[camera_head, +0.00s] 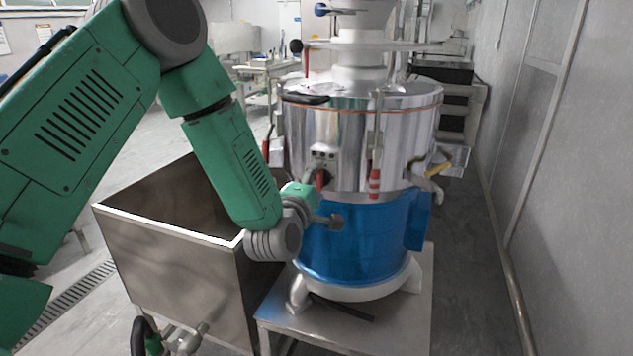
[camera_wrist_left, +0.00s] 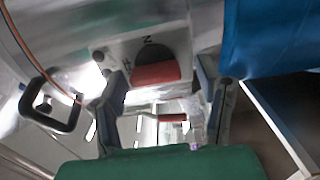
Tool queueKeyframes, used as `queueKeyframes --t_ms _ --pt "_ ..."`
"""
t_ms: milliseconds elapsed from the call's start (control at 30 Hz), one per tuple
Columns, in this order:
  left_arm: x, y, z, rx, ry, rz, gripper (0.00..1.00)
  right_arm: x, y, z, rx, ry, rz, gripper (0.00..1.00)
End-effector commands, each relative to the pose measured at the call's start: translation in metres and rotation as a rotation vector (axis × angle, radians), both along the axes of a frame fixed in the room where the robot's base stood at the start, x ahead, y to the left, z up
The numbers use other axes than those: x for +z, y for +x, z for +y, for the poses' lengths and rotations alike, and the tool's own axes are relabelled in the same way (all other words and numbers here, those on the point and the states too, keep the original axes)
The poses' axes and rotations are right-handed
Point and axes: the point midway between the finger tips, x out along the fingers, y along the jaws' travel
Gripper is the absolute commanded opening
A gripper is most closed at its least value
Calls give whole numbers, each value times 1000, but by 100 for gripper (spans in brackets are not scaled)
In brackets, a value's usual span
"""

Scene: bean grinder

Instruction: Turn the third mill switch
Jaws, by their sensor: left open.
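The mill is a large cylinder with a polished metal upper part (camera_head: 345,125) and a blue lower part (camera_head: 365,245). A pale switch panel (camera_head: 322,158) is on its front, with a red switch (camera_head: 322,180) low on it. In the left wrist view the red switch handle (camera_wrist_left: 155,73) sits on a dark round dial, with partly readable markings beside it. My left gripper (camera_head: 325,203) is at the mill front, by the panel. Its two fingers (camera_wrist_left: 160,88) are apart, with the red handle between them; contact cannot be told. My right gripper is not in view.
An open metal bin (camera_head: 180,260) stands left of the mill, below my left arm. The mill stands on a metal table (camera_head: 415,320). A red-striped lever (camera_head: 374,183) and a yellow handle (camera_head: 438,168) are right of the panel. A grey wall (camera_head: 560,150) is at right.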

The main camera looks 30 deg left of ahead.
Motion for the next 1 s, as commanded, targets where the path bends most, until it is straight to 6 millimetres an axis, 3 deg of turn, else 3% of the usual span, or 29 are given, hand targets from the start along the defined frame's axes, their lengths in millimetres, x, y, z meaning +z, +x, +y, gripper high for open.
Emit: queueKeyframes --t_ms 233,267,400,733,1000 --pt "0 1 0 -1 0 1 60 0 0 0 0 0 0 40" --pt "-1 1 0 -1 0 1 57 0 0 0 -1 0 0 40" --pt "-1 1 2 -1 -1 1 10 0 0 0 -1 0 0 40" --pt "-2 1 4 4 22 6 11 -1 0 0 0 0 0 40" --pt "-2 1 6 8 155 40 11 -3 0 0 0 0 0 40"
